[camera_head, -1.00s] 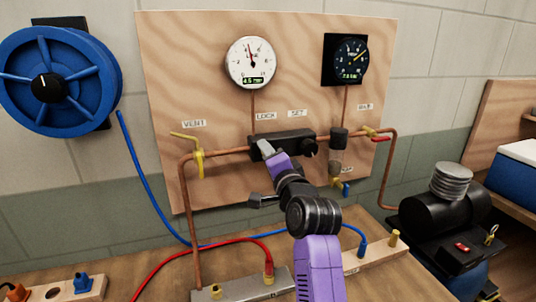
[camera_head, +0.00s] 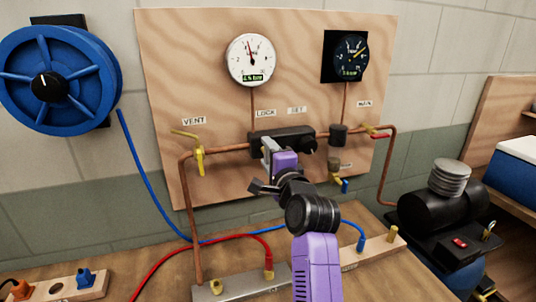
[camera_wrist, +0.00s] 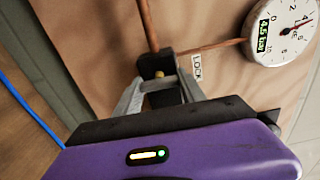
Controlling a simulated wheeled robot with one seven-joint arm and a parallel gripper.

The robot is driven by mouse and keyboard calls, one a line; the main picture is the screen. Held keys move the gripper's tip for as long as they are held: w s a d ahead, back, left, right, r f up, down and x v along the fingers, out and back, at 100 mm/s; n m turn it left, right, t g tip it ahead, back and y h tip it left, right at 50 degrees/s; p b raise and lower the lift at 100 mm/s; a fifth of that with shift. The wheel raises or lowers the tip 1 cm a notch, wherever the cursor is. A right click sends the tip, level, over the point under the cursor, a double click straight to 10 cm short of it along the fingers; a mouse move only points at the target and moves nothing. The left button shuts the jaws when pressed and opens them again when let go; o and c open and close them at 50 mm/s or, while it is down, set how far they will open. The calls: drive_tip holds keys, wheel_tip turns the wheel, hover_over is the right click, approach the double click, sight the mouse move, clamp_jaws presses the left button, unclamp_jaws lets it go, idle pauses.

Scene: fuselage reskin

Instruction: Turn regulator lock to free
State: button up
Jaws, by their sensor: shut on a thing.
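The LOCK label also shows in the wrist view (camera_wrist: 197,68). My gripper (camera_head: 267,148) is at the block's left end, under the LOCK label. In the wrist view my gripper (camera_wrist: 160,88) has its two grey fingers closed around a small brassy part, the regulator lock (camera_wrist: 158,74), in front of the black block. The fingers cover much of the lock, and its setting cannot be read. The black set knob (camera_head: 309,150) is at the block's right.
A white gauge (camera_head: 251,60) and a dark gauge (camera_head: 350,57) hang above. The yellow vent valve (camera_head: 199,158) is at left, and the red-handled main valve (camera_head: 376,134) at right. Copper pipes run between them. Blue and red hoses cross below the panel.

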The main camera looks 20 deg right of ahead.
drive_tip(key=shift+f, duration=0.1)
drive_tip(key=o, duration=1.4)
drive_tip(key=shift+c, duration=0.2)
drive_tip(key=s+b, duration=0.1)
drive_tip(key=s, duration=0.6)
drive_tip(key=shift+s+d, duration=0.25)
drive_tip(key=shift+s, duration=0.15)
